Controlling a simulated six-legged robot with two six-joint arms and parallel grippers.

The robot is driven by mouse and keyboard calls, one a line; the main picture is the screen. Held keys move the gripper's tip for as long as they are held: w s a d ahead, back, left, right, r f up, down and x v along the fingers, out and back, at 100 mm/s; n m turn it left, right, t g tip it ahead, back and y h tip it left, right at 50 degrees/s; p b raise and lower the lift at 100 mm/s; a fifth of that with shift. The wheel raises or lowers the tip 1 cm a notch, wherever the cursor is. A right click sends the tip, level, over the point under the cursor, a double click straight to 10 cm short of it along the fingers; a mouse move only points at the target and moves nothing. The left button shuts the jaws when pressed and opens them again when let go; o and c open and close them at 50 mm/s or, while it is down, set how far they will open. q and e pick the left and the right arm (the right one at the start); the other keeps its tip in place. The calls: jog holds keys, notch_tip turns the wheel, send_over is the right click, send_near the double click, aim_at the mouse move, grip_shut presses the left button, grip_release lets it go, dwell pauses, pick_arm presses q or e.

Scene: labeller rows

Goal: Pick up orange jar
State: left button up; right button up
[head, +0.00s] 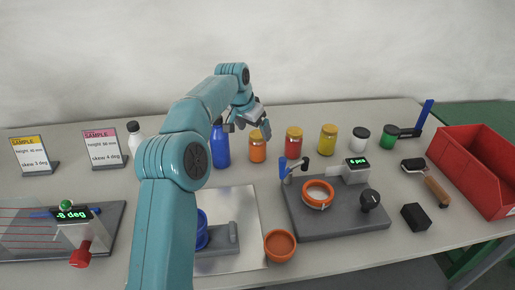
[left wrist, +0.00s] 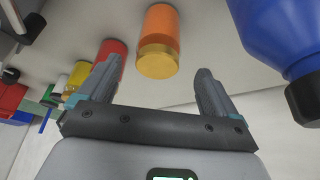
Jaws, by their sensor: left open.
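The orange jar (head: 257,151) stands upright on the table with a gold lid, between a blue bottle (head: 220,147) and a red jar (head: 293,142). My left gripper (head: 248,127) is above and behind the jar in the head view and covers part of its top. In the left wrist view, the orange jar (left wrist: 161,26) shows between and beyond the open fingers (left wrist: 159,66), its gold lid toward me. The fingers are empty, and I see no contact with the jar. My right gripper is not in view.
The blue bottle, also in the left wrist view (left wrist: 285,30), and red jar flank the orange jar closely. A yellow jar (head: 328,139), white jar (head: 360,139) and green jar (head: 388,138) continue the row. A roll station (head: 337,222) and orange bowl (head: 280,245) lie in front.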

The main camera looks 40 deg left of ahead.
aim_at(257, 134)
pick_arm(q)
jog(key=x, duration=0.6)
jog(key=shift+w+f, duration=0.1)
jog(key=shift+f, duration=0.25)
jog(key=shift+d+r, duration=0.1)
jog(key=c, duration=1.3)
jog(key=shift+o, duration=0.2)
jog(key=shift+r, duration=0.1)
notch_tip(257, 134, up, 8)
jog(key=p, duration=0.3)
notch_tip(257, 134, up, 12)
jog(key=p, duration=0.9)
jog(key=shift+p, duration=0.3)
